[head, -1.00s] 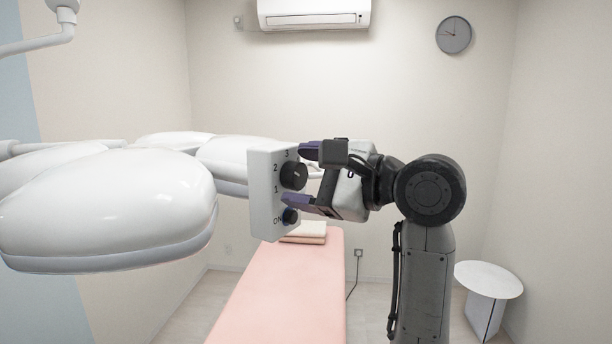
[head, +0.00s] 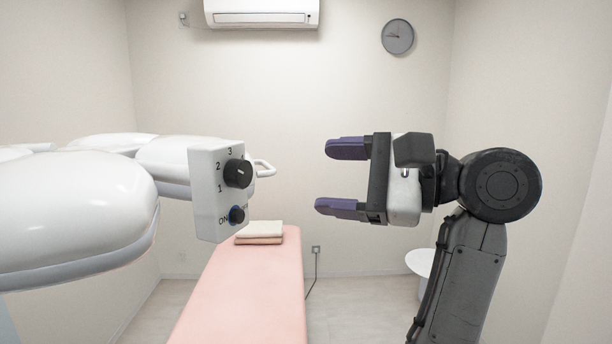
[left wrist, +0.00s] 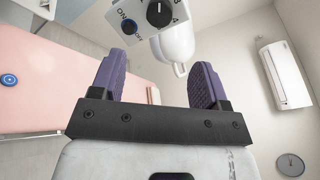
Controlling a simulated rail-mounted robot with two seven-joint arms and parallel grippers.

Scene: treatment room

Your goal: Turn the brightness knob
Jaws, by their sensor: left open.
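The brightness knob (head: 238,173) is black and round, on the white control box (head: 204,198) of the lamp, with numbers around it. A smaller dark switch with a blue ring (head: 237,215) sits below it, marked ON. My left gripper (head: 323,178) is open and empty, to the right of the knob and clear of it, with its purple fingers pointing left toward the box. In the left wrist view the knob (left wrist: 160,13) shows at the top edge, beyond the open fingers (left wrist: 158,60). The exact knob setting is hard to read. My right gripper is not in view.
White lamp heads (head: 70,215) fill the left side. A white handle (head: 264,168) sticks out just right of the box, behind the knob. A pink treatment bed (head: 245,300) with folded towels (head: 259,232) is below. A small white table (head: 420,262) stands behind my arm.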

